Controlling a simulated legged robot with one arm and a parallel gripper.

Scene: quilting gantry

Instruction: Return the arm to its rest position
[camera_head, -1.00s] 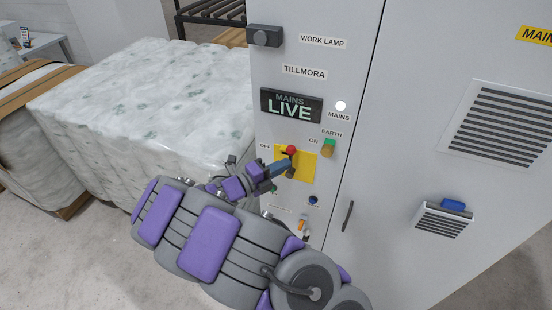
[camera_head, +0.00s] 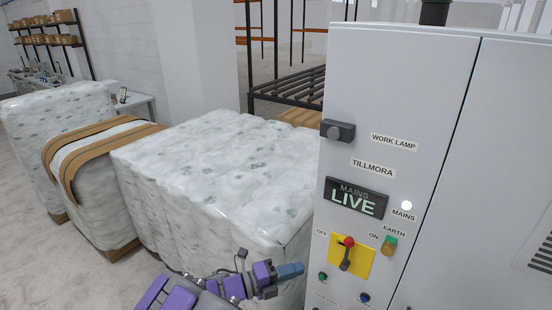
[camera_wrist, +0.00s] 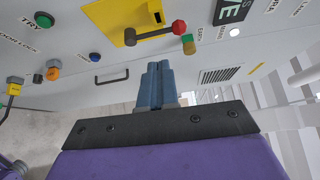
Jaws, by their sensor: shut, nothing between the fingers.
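My gripper (camera_head: 291,271) is at the bottom centre of the head view, left of the grey cabinet (camera_head: 400,95). Its blue fingers are together and empty. In the wrist view, the shut fingers (camera_wrist: 158,70) point toward the cabinet face. The mains lever with its red knob (camera_head: 349,242) sits on a yellow plate (camera_head: 362,262), right of and above my gripper; knob up, between the OFF and ON labels. The lever also shows in the wrist view (camera_wrist: 155,34), apart from the fingertips. The mains display (camera_head: 356,199) reads LIVE. Most of my arm is below the head picture.
Floor is clear at lower left.

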